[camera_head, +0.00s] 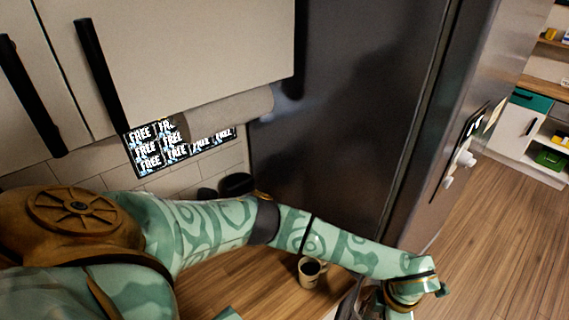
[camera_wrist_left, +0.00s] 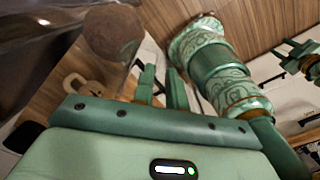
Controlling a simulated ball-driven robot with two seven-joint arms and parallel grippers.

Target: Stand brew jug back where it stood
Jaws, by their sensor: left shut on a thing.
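The brew jug (camera_wrist_left: 112,38) appears as a clear vessel with a brown round face, at the upper left of the left wrist view. My left gripper (camera_wrist_left: 161,72) is shut with its fingers beside the jug; the exact contact is hard to see. In the head view my left arm reaches across the counter to the right, and its fingers are not clearly visible. Part of a dark glassy shape (camera_head: 347,302) shows below the forearm; I cannot tell if it is the jug. What looks like my right gripper (camera_wrist_left: 300,58) is at the right edge of the wrist view, its opening unclear.
A mug of dark liquid (camera_head: 311,272) stands on the wooden counter (camera_head: 225,285), close below my left forearm. A dark round object (camera_head: 237,184) stands behind the arm. A tall dark fridge (camera_head: 345,110) rises behind, and a paper roll (camera_head: 230,112) hangs under the cabinets.

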